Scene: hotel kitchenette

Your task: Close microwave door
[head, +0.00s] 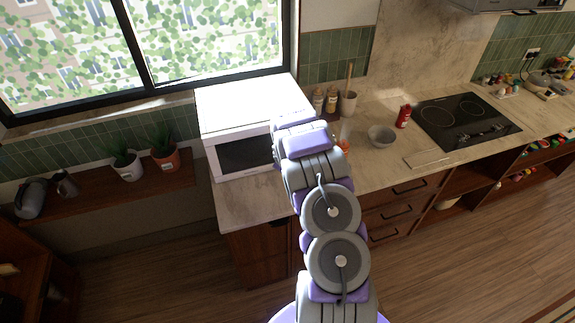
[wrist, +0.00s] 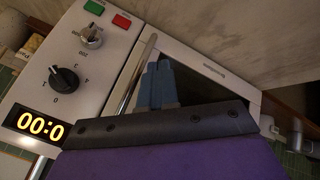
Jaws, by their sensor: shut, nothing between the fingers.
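The white microwave (head: 255,100) stands on the left end of the counter, below the window. Its door with a dark glass pane (head: 243,153) faces the room, and my arm covers the right part of the front. In the wrist view the microwave door (wrist: 205,82) looks flush or nearly flush with the control panel (wrist: 80,60); I cannot tell if a small gap is left. A long metal handle (wrist: 136,75) runs along the door's edge by the panel. My gripper (wrist: 159,68) is shut and empty, in front of the door glass beside the handle. Contact is unclear.
Bottles and a utensil pot (head: 348,103) stand right of the microwave. A grey bowl (head: 381,135), a red bottle (head: 403,116) and a cooktop (head: 468,121) are farther right. Potted plants (head: 127,165) sit on a shelf to the left. The floor in front is clear.

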